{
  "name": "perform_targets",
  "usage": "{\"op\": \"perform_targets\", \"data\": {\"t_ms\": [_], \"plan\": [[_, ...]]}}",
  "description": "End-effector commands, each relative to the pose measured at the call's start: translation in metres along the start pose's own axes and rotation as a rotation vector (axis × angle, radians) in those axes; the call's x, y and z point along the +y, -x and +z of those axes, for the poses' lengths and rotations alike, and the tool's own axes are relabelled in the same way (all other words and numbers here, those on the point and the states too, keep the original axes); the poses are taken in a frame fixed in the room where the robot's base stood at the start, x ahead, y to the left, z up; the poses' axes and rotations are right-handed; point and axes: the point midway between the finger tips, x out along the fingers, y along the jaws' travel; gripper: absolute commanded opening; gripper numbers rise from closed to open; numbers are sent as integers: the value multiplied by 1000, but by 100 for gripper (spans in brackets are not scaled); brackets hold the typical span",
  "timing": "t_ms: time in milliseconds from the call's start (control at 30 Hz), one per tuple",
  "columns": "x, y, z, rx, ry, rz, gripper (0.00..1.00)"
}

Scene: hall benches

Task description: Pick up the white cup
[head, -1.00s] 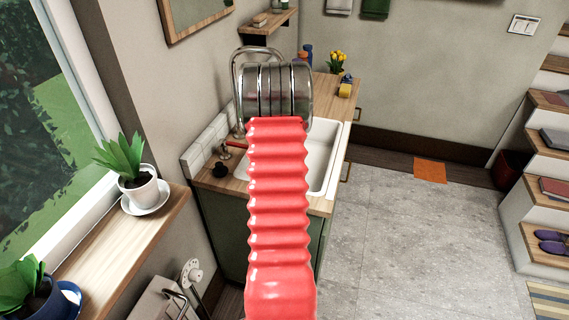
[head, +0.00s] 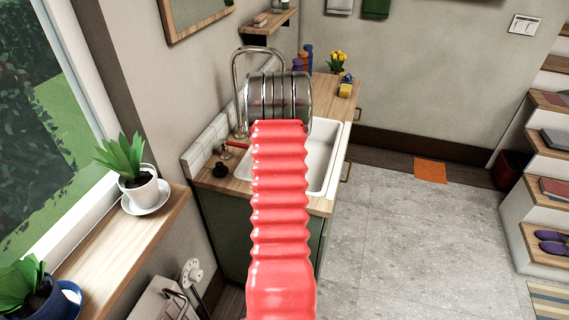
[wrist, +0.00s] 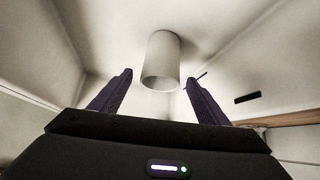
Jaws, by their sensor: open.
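The white cup (wrist: 162,62) shows in the wrist view inside the white sink, ahead of my gripper and between the lines of its two fingers. My gripper (wrist: 160,84) is open, with dark fingers apart on either side and nothing between them touching the cup. In the head view the cup and the gripper are hidden behind my red arm. The white sink (head: 322,160) shows to the right of the arm.
The sink walls rise close around my gripper. A chrome tap (head: 234,70) arches over the back of the sink. A wooden counter (head: 333,92) holds yellow flowers (head: 337,62) and bottles (head: 307,55). A potted plant (head: 130,165) stands on the sill at left.

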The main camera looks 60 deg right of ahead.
Motion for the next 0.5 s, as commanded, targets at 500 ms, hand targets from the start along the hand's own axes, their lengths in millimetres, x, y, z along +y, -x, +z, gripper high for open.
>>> {"op": "perform_targets", "data": {"t_ms": [500], "plan": [[0,-18,0,1,0,0,69]]}}
